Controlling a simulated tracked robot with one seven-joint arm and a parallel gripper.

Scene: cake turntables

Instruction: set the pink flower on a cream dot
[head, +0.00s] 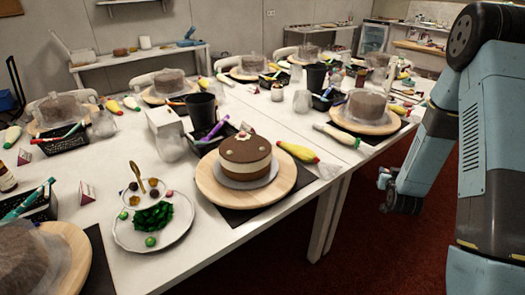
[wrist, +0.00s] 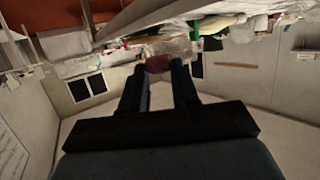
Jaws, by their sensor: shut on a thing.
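The chocolate-topped cake (head: 246,158) with a pale middle layer stands on a round wooden turntable (head: 212,186) near the table's front edge. Small pale and reddish decorations sit on its top; single cream dots are too small to make out clearly. In the wrist view, my gripper (wrist: 158,67) is shut on a dark pink rounded thing, seemingly the pink flower (wrist: 158,62), held between the fingertips. In the head view my arm hangs at the right, beyond the table's edge and well apart from the cake. The flower cannot be made out in that view.
A white plate (head: 121,236) with green leaves and small balls lies left of the cake. A yellow-red piping bag (head: 298,152) lies right of it. A black bin (head: 201,110) and a tray of pens stand behind. Red floor is open below my arm.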

